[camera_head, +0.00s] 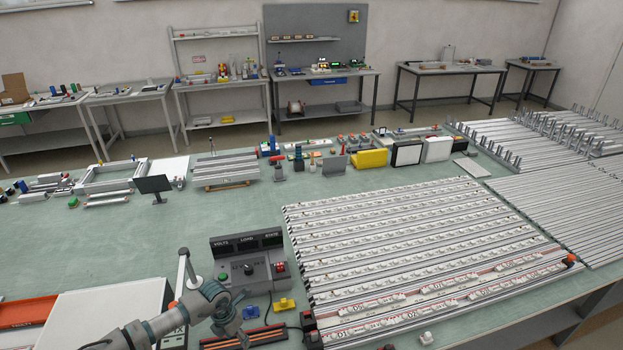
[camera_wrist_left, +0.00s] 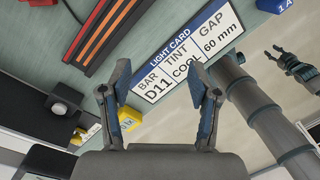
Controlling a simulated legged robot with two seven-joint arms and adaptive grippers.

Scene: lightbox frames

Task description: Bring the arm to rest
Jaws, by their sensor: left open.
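My left gripper (camera_head: 240,308) comes in from the lower left in the head view, beside the grey control box (camera_head: 247,262). In the left wrist view its two fingers (camera_wrist_left: 161,92) are wide apart with nothing between them. Past the fingertips lies a light card (camera_wrist_left: 190,50) reading bar D11, tint cool, gap 60 mm. My right gripper does not show in the head view.
Rows of light bars (camera_head: 400,240) fill the bench to the right. A black tray with orange strips (camera_head: 243,338) and yellow blocks (camera_head: 284,304) lie near the gripper. A white panel (camera_head: 105,305) is at the left. Bare green bench (camera_head: 120,240) lies behind.

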